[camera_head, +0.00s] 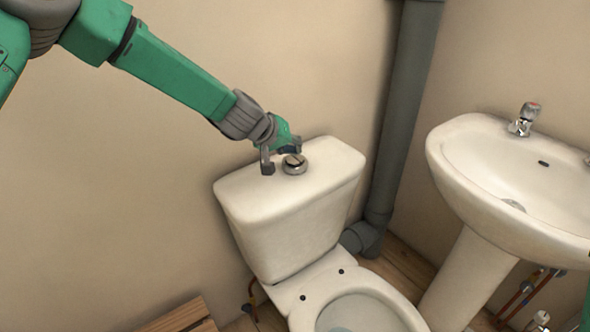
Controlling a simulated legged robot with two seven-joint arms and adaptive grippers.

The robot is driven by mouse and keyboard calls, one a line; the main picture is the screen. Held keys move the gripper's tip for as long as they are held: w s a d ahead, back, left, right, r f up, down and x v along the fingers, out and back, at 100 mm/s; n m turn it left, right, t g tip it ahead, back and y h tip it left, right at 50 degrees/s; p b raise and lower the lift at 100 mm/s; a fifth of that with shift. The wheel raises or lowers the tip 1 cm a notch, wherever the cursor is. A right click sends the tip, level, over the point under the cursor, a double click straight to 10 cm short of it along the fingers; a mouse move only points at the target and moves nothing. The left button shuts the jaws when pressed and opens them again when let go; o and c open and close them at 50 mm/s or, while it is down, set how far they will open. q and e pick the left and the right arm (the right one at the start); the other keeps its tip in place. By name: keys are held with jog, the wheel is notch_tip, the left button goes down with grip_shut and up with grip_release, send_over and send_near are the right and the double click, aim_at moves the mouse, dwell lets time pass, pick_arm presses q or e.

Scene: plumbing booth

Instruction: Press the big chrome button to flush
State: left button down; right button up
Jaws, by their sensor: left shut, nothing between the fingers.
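The chrome button (295,165) is a round, raised metal piece on the lid of the white toilet cistern (244,196). My left gripper (279,158) comes in from the upper left and is just over the cistern lid, right beside the button on its left and rear side. It is shut with nothing held. I cannot tell whether a finger touches the button. The button's top is in view and looks split in two. My right gripper is not in view.
The toilet bowl (366,312) is in front of the cistern. A grey drainpipe (403,110) runs up the wall to its right. A white pedestal sink (470,165) with a chrome tap (525,118) is at the right. A wooden slatted piece (180,318) lies at the bottom left.

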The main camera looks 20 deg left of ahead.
pick_arm(q)
jog(key=shift+a+f, duration=0.25)
jog(key=shift+a, duration=0.55)
jog(key=shift+d, duration=0.7)
jog(key=shift+a, duration=0.55)
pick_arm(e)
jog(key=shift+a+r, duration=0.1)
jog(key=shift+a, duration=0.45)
pick_arm(q)
jog(key=shift+d, duration=0.1)
jog(key=shift+d, duration=0.25)
jog(key=shift+f, duration=0.35)
jog(key=shift+a, duration=0.2)
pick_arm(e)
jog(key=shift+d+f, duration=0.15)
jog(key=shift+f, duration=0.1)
